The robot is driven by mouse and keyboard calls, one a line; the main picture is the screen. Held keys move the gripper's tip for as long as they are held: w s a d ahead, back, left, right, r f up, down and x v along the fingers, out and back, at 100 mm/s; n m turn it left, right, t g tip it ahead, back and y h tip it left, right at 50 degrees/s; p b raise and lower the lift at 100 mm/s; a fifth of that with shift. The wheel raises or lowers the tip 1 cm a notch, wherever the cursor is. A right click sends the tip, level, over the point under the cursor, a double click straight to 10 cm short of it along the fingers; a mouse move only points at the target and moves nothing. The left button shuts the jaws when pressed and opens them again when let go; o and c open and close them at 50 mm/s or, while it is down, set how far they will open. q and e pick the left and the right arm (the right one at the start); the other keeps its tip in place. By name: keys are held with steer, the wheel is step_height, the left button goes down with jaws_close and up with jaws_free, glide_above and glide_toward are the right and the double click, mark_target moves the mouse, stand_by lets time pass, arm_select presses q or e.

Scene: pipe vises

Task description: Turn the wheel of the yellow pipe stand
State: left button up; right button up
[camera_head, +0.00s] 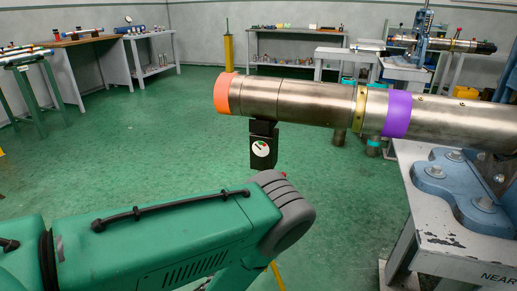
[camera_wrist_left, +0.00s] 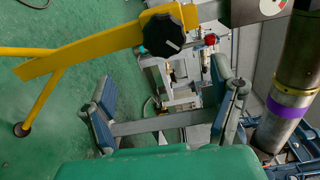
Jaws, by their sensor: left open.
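The yellow pipe stand (camera_wrist_left: 85,55) crosses the upper left of the left wrist view, with a slanting leg and a round foot on the floor. Its black lobed wheel (camera_wrist_left: 164,35) sits near the right end of the yellow bar. My left gripper (camera_wrist_left: 165,88) is open and empty, its two fingers spread apart below the wheel in the picture. No finger visibly touches the wheel. In the head view my green left arm hides most of the stand; a small yellow piece (camera_head: 278,275) shows beneath it. My right gripper is in neither view.
A long metal pipe (camera_head: 320,102) with an orange end and purple band spans the head view, a gauge box (camera_head: 262,150) hanging under it. A grey bench (camera_head: 440,235) with a blue vise base (camera_head: 455,185) stands right. Green floor is open behind.

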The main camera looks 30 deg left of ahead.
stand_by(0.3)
arm_select(q)
steer(key=w+a+n+b, duration=0.1)
steer(key=w+n, duration=0.3)
steer(key=n, duration=0.3)
steer(key=w+a+n+b, duration=0.1)
steer(key=w+n, duration=0.3)
steer(key=n, duration=0.3)
steer(key=w+a+n+b, duration=0.1)
steer(key=w+n, duration=0.2)
steer(key=n, duration=0.4)
steer(key=shift+w+n+b, duration=0.3)
steer(key=shift+w, duration=0.1)
steer(key=shift+w+a+r, duration=0.1)
steer(key=shift+w+r, duration=0.05)
steer(key=shift+w, duration=0.55)
steer(key=c, duration=1.2)
